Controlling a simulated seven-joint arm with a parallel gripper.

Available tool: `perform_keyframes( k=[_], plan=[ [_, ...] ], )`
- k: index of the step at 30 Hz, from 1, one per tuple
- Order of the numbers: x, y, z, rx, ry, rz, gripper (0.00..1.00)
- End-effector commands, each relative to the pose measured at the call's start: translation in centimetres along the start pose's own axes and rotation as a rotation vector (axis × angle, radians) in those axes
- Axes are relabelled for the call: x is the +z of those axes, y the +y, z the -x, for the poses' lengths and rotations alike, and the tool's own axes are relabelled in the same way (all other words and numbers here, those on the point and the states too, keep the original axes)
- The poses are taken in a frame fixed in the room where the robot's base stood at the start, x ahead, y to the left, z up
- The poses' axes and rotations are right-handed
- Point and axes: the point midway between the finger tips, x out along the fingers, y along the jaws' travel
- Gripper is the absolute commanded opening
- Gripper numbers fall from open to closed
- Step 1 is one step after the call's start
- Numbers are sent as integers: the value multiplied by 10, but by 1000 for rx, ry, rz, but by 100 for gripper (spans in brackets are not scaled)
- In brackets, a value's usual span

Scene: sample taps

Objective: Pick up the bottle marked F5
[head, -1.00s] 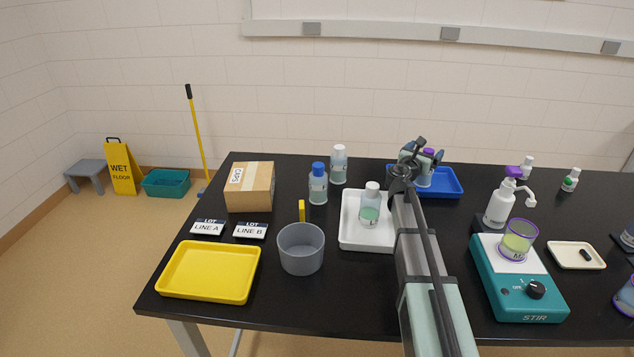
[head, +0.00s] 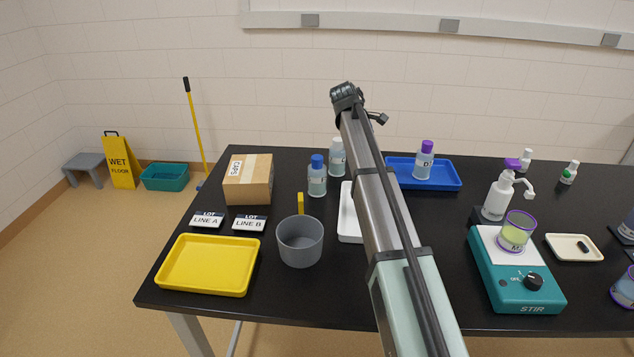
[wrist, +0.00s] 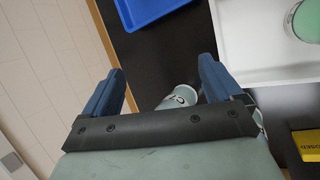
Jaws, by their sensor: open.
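No F5 mark is readable on any bottle. A white-capped bottle (head: 337,158) and a blue-capped bottle (head: 317,178) stand near the table's back left. A purple-capped bottle (head: 424,162) with a label starting "D" stands in the blue tray (head: 449,184). My gripper (head: 347,94) is raised above and behind the white-capped bottle in the head view. In the wrist view my gripper (wrist: 160,82) is open and empty. A pale-topped bottle (wrist: 183,95) shows below between its fingers, partly hidden by the gripper body. A green-filled bottle (wrist: 306,20) stands in the white tray (wrist: 232,30).
A grey tub (head: 300,242), a yellow tray (head: 207,265), a cardboard box (head: 248,180) and a small yellow sign (head: 300,203) are on the left. A teal stirrer (head: 515,280) and a pump bottle (head: 496,198) stand on the right. My arm covers much of the white tray.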

Motion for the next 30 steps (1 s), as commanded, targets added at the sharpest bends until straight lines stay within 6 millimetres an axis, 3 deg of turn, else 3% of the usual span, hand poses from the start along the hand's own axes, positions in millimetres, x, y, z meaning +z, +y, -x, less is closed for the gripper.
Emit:
perform_keyframes(
  k=[1,6,9,13,20,30],
  plan=[
    [-22,-2,20,-72,55,-27,92],
    [-72,-28,78,-303,194,-75,92],
    [-88,-39,104,-395,240,-79,92],
    [-98,-47,122,-459,269,-75,92],
    [-103,-57,114,-475,274,-74,92],
    [-118,-82,67,-474,273,-73,92]
  ],
)
